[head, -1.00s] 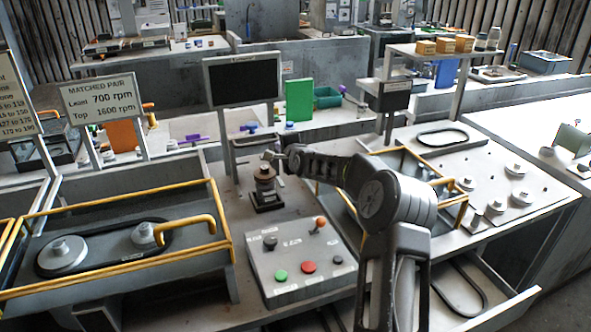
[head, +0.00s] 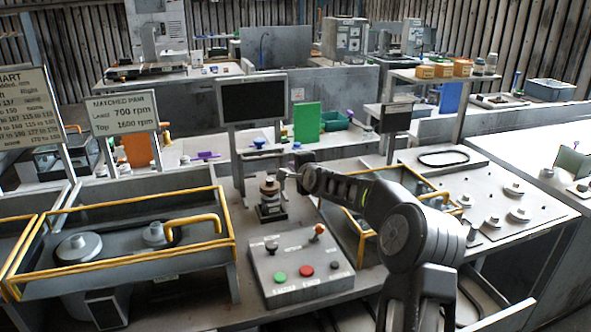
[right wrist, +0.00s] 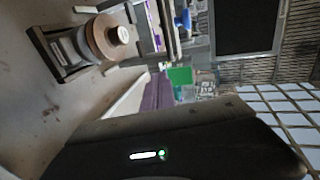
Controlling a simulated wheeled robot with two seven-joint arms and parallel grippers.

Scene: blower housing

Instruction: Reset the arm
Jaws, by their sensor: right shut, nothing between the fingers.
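My right arm reaches in from the lower right in the head view. Its gripper (head: 283,178) is shut and empty, just right of the top of a small upright post with a copper-brown disc (head: 270,190) on a dark base. I cannot tell whether they touch in the head view. The post and disc also show at the upper left of the right wrist view (right wrist: 105,38), apart from the dark hand part with a small green light (right wrist: 160,154). The fingertips are not clear in that view. My left gripper is out of view.
A control box (head: 298,268) with green and red buttons and an orange-topped lever stands before the post. A yellow-railed housing (head: 130,265) with pulleys is at left. A dark screen (head: 253,101) stands behind. A pegged board (head: 505,200) lies at right.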

